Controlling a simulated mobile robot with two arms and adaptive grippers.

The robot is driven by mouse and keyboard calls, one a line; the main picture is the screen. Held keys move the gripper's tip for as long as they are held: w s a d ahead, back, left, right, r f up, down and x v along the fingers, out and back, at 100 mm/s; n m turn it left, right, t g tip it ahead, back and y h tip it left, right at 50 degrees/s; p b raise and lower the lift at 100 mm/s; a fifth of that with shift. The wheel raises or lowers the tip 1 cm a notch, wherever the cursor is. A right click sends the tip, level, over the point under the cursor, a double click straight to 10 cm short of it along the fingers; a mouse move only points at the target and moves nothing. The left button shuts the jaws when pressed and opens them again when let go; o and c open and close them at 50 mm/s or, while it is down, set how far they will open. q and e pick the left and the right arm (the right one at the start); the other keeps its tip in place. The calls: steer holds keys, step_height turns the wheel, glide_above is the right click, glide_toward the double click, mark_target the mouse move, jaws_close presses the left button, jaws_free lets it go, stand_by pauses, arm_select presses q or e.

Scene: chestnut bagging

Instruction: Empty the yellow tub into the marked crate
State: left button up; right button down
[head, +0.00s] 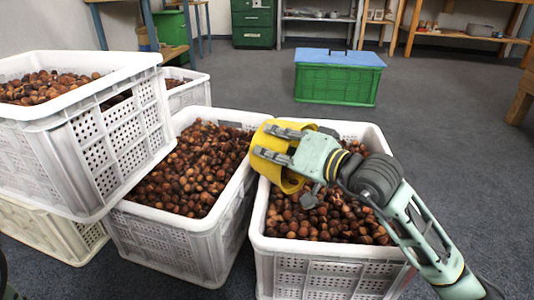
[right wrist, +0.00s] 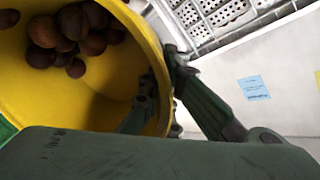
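My right gripper (head: 268,143) is shut on the wall of the yellow tub (head: 289,183), with the tub between its fingers. The tub is tilted, above the back left part of the right crate (head: 330,250), near the rim shared with the middle crate (head: 215,232). In the right wrist view the tub (right wrist: 100,92) holds several chestnuts (right wrist: 72,32), and one finger shows inside its rim. A blue label (right wrist: 253,87) is on a pale surface there; I cannot tell which crate it marks.
A white crate (head: 125,140) of chestnuts is stacked on a cream crate (head: 45,232) at left. A smaller white crate (head: 190,93) stands behind. A green crate with a blue lid (head: 340,57) stands farther back. The grey floor (head: 460,150) is open at right.

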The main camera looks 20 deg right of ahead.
mark_target(287, 147)
steer(key=shift+s+d+f+t+y+b, duration=0.1)
steer(key=shift+s+d+t+y+b, duration=0.15)
steer(key=shift+s+t+b, duration=0.4)
steer(key=shift+s+d+f+t+y+b, duration=0.15)
steer(key=shift+s+d+t+b, duration=0.15)
steer(key=shift+b, duration=0.55)
steer(key=shift+s+d+r+t, duration=0.1)
steer(key=shift+s+r+t, duration=0.15)
steer(key=shift+s, duration=0.05)
steer(key=shift+s+d+r+t+y, duration=0.35)
steer(key=shift+s+t+y, duration=0.05)
steer(key=shift+s+t, duration=0.25)
